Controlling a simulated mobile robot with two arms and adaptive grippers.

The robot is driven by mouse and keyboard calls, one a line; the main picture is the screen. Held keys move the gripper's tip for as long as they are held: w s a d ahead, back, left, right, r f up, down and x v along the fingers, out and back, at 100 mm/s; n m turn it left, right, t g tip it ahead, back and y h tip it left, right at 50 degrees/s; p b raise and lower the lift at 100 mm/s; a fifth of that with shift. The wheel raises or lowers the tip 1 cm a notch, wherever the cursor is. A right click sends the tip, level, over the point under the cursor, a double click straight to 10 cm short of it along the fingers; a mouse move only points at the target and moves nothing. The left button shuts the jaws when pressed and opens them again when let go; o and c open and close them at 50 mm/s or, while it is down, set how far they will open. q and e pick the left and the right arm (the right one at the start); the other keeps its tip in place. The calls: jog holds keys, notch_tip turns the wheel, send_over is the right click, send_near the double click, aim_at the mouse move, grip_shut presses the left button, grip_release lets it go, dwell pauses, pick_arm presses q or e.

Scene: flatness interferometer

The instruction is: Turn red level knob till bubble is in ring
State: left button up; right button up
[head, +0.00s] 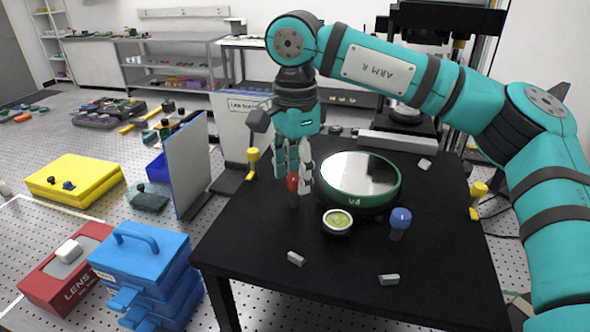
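The red level knob (292,183) stands upright on the black table, left of the round mirror. My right gripper (293,178) points down over it, with its fingers on both sides of the red top; whether they press on it I cannot tell for sure. The bubble level (338,221) is a small white-rimmed cup with yellow-green fluid, in front of the mirror (360,178) with the green rim. The bubble and ring are too small to make out. A blue knob (400,219) stands right of the level. My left gripper is out of view.
Small grey blocks lie on the black table (300,290), two near its front and one at the right (425,164). Yellow knobs stand at its left (252,163) and right (478,197) edges. A blue case (140,262) sits on the floor at left.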

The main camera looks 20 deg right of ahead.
aim_at(295, 176)
grip_shut()
jog(key=shift+f+m+b, duration=0.25)
jog(key=shift+m+b, duration=0.4)
jog(key=shift+m, duration=0.05)
jog(key=shift+m+b, duration=0.45)
jog(key=shift+m, duration=0.65)
jog(key=shift+r+m, duration=0.2)
jog(key=shift+m, duration=0.3)
jog(key=shift+o, duration=1.1)
grip_release()
jog(key=shift+r, duration=0.1)
notch_tip(295, 176, up, 12)
